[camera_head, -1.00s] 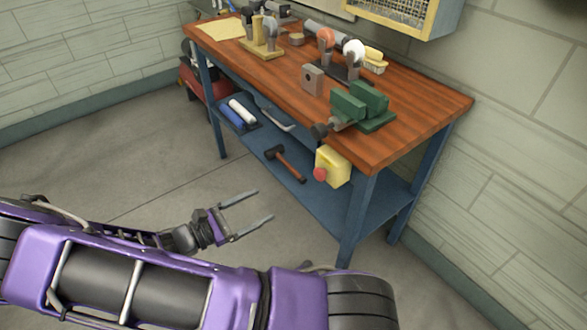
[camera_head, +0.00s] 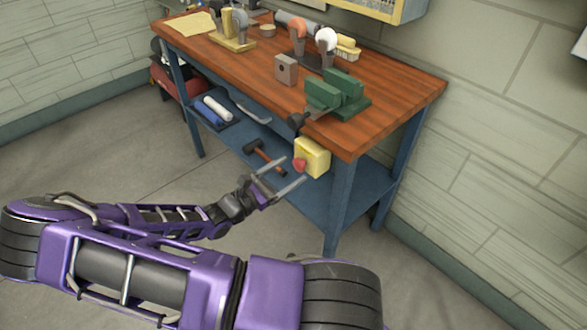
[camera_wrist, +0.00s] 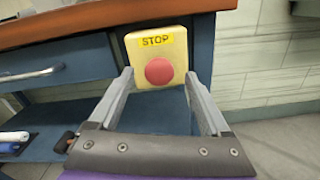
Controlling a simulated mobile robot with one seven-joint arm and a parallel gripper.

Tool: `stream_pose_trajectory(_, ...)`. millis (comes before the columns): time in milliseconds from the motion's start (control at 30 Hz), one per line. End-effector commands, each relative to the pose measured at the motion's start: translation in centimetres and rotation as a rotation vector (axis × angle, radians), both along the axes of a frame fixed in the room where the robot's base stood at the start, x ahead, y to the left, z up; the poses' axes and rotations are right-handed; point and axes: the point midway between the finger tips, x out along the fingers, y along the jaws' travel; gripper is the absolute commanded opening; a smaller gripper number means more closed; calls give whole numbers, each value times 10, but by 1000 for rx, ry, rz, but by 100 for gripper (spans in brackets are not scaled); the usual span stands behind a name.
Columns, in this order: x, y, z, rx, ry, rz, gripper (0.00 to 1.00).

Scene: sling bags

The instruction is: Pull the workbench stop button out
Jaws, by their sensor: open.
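The red stop button (camera_head: 299,165) sits on a yellow box (camera_head: 314,157) fixed to the front edge of the workbench near its right corner. In the wrist view the round red button (camera_wrist: 159,71) is on the yellow box's face, under a "STOP" label (camera_wrist: 157,41). My gripper (camera_head: 293,177) is open and empty, in front of the box. In the wrist view its fingertips (camera_wrist: 159,75) lie to the left and right of the button, apart from it. I cannot tell how far the fingertips are from the box face.
The workbench (camera_head: 375,132) has a green vise (camera_head: 336,94) above the box and several tools on top. A mallet (camera_head: 264,157) lies on the blue lower shelf. A blue drawer with a handle (camera_wrist: 28,75) is left of the box. The floor in front is clear.

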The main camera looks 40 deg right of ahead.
Motion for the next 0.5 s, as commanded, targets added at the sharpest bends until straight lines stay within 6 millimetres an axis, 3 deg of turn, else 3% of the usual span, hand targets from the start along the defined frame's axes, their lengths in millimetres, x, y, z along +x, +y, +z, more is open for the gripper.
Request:
stream_pose_trajectory(200,2,-19,0,0,0,0,81)
stream_pose_trajectory(500,2,-22,0,1,-1,0,81)
